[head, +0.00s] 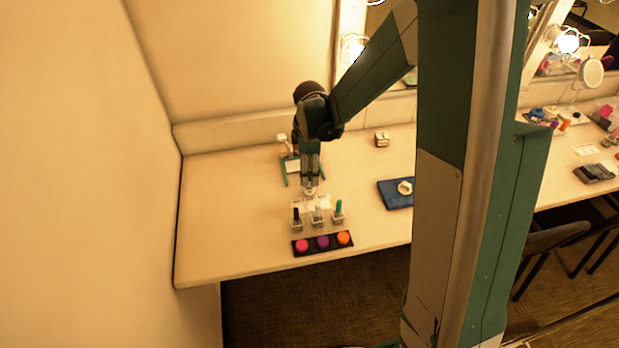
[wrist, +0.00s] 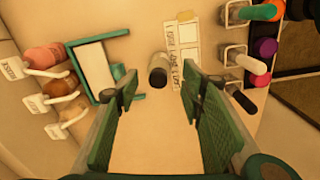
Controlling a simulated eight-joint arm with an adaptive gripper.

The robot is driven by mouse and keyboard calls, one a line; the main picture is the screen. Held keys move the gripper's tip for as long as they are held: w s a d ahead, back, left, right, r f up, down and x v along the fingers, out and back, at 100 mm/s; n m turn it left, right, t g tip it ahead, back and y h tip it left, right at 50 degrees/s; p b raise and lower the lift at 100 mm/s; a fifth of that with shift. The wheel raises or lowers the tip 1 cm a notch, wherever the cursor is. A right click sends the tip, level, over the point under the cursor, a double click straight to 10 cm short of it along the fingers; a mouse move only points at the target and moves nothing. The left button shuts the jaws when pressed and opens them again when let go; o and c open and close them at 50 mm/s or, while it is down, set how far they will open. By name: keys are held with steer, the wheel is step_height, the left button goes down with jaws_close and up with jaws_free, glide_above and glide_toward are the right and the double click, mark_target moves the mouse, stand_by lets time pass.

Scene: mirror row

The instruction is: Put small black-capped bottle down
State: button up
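A small bottle with a dark cap (wrist: 157,75) stands in the wrist view between and just beyond my fingertips, cap facing the camera. Its lower part looks pale. My gripper (wrist: 158,88) is open, with clear gaps on both sides of the bottle and no finger touching it. In the head view my gripper (head: 310,188) points down over the table, behind the row of bottles. Another black-capped bottle (wrist: 243,101) sits in a wire holder at the right of the wrist view; it also shows in the head view (head: 296,215).
A white bottle (wrist: 251,64) and a teal-topped bottle (head: 339,208) stand in neighbouring holders. A dark palette (head: 312,251) lies in front. A marked sheet (wrist: 185,58) lies right of the bottle, a teal frame (wrist: 121,93) left. A blue mat (head: 391,204) lies right. The table's left side is clear.

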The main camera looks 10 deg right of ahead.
steer(key=shift+r, duration=1.9)
steer(key=shift+s+d+r, duration=0.1)
steer(key=shift+s+r, duration=0.15)
steer(key=shift+r, duration=0.3)
steer(key=s+d+r+m+t, duration=0.3)
steer(key=s+r+m, duration=0.5)
steer(key=s, duration=0.5)
steer(key=s+d+r+m+t, duration=0.3)
steer(key=s+r+m, duration=0.4)
steer(key=s+r, duration=0.4)
steer(key=shift+s+r+m+t, duration=0.25)
steer(key=shift+s+m+t, duration=0.15)
steer(key=shift+s+t, duration=0.35)
